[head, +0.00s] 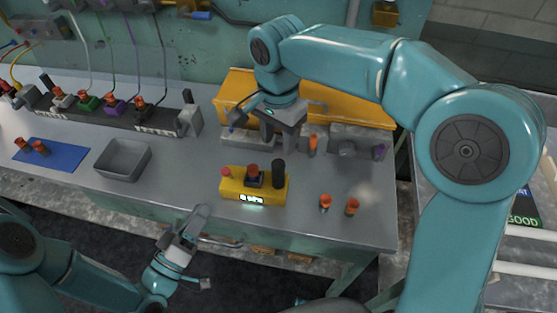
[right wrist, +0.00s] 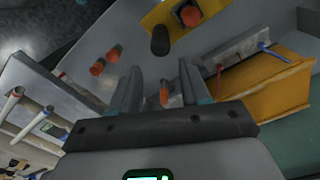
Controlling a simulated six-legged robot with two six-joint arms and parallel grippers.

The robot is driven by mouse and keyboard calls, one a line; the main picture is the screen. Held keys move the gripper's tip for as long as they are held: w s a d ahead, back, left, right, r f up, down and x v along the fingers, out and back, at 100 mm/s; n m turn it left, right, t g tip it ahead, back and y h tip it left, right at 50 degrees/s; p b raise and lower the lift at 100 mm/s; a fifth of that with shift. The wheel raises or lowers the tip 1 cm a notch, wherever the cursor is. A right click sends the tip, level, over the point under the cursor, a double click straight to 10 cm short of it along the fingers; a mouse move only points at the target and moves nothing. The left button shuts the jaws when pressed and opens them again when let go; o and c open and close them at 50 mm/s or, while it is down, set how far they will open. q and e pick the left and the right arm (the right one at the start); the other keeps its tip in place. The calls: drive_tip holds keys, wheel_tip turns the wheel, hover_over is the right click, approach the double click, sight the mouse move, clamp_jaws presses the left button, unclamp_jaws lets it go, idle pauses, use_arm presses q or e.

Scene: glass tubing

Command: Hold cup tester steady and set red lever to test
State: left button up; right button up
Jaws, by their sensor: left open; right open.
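The yellow cup tester (head: 233,186) stands near the table's front edge. It has a red knob (head: 226,172), a dark socket holding an orange-red cup (head: 253,169), a black cylinder (head: 279,173) and a lit display (head: 252,199). In the right wrist view, its yellow top (right wrist: 208,10) shows at the top edge. I cannot tell which part is the red lever. My left gripper (head: 203,248) is open and empty in front of the table edge, apart from the tester. My right gripper (head: 285,133) is open behind the tester, pointing down; it also shows in the right wrist view (right wrist: 160,72).
Grey blocks (head: 350,141) stand behind the tester before an orange rack (head: 240,93). An upright orange piece (head: 313,145) is near my right gripper. Two orange cups (head: 325,202) stand right. A grey tray (head: 122,158) and blue mat (head: 62,154) lie left.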

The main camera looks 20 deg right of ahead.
sight(278, 174)
wheel_tip(278, 174, down, 13)
drive_tip(key=shift+r, duration=0.1)
idle(0.3)
